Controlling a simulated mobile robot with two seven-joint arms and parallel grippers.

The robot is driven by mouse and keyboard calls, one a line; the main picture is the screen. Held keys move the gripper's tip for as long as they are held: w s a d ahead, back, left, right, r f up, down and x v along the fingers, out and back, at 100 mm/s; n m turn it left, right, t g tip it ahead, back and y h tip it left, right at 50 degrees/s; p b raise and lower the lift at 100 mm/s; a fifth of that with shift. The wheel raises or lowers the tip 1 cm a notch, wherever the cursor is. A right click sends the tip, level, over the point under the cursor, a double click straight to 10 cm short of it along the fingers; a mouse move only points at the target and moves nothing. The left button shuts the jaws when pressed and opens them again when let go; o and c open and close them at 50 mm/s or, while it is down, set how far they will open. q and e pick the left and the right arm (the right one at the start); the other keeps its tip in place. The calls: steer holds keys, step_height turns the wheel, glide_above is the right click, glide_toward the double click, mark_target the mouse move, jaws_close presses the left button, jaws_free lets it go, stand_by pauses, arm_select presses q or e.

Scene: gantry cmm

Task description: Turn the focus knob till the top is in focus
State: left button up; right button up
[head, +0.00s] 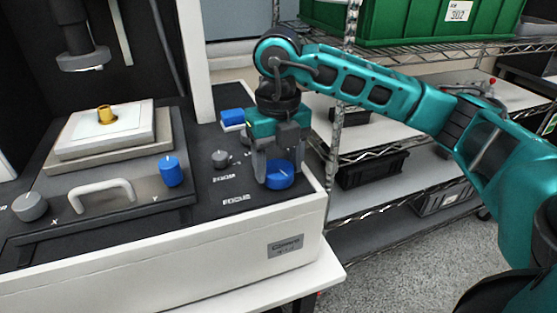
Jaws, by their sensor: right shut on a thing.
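The focus knob (280,175) is blue and sits on the front right corner of the machine's dark deck, near the printed word FOCUS. My right gripper (279,173) reaches down from above with its fingers on both sides of this knob, shut on it. The top (106,114) appears to be the small gold part on a white plate (140,117) on the stage at left. The lens column (82,55) hangs above and left of it. No screen showing focus is in view. My left gripper is not in view.
A grey knob (220,158), a blue knob (170,171), a blue block (232,118), a light handle (100,192) and a grey knob (30,206) stand on the deck. Wire shelves with a green bin (410,22) and black bins (372,170) stand behind at right.

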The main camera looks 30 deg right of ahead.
mark_target(278, 169)
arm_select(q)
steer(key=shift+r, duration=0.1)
arm_select(e)
steer(key=shift+r+m, duration=0.1)
steer(key=shift+m, duration=0.4)
steer(key=o, duration=1.1)
steer(key=shift+c, duration=0.2)
arm_select(q)
steer(key=p, duration=0.1)
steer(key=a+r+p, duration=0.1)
steer(key=p, duration=0.1)
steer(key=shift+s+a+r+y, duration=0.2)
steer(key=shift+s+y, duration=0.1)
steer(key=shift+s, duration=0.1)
arm_select(e)
step_height(278, 169, up, 13)
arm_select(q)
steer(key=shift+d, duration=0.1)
